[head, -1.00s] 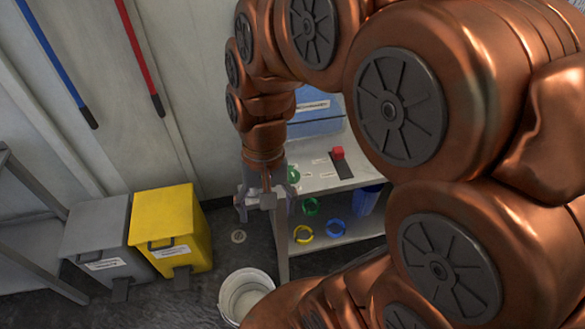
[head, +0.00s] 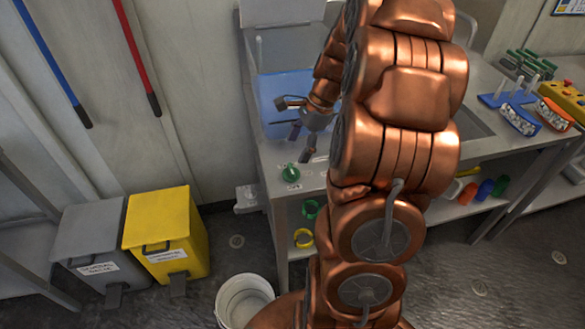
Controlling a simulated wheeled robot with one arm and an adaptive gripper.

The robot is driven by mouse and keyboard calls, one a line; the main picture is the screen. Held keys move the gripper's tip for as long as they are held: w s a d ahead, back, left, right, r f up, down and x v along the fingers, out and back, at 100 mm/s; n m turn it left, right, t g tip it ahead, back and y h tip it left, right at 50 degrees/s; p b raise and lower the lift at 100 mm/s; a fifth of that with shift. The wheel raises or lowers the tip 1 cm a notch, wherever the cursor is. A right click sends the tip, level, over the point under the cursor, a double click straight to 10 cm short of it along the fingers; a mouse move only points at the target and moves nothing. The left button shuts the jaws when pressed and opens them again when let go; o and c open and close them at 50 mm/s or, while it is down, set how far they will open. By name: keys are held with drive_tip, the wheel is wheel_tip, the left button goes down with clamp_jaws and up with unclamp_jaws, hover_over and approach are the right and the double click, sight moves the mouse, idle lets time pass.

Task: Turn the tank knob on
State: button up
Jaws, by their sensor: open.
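A green knob (head: 291,173) stands on the left front corner of the bench top, with small labels beside it. A blue tank (head: 283,92) stands behind it against the wall. I cannot tell which control is the tank knob. My gripper (head: 302,145) is open and seems empty, over the bench between the tank and the green knob, apart from the knob in the picture. My arm hides the bench top to the right of the gripper.
The metal bench (head: 268,168) runs right, past a sink (head: 478,122), to a blue rack (head: 508,102) and a yellow control box (head: 563,98). Green and yellow rings hang at its front. A yellow bin (head: 165,232), grey bin (head: 88,240) and white bucket (head: 246,298) stand on the floor.

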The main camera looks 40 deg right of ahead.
sight(291, 168)
drive_tip(key=shift+m, duration=0.6)
drive_tip(key=shift+w+a+f+p, duration=0.15)
drive_tip(key=shift+w+f+p, duration=0.2)
drive_tip(key=shift+f, duration=1)
drive_tip(key=shift+w+a+f+p, duration=0.15)
drive_tip(key=shift+f+p, duration=0.25)
drive_tip(key=shift+f, duration=0.95)
drive_tip(key=shift+w+a+f+p, duration=0.1)
drive_tip(key=shift+w+f+p, duration=0.25)
drive_tip(key=shift+f, duration=1)
drive_tip(key=shift+s, duration=0.1)
drive_tip(key=c, duration=1.2)
drive_tip(key=shift+o, duration=0.2)
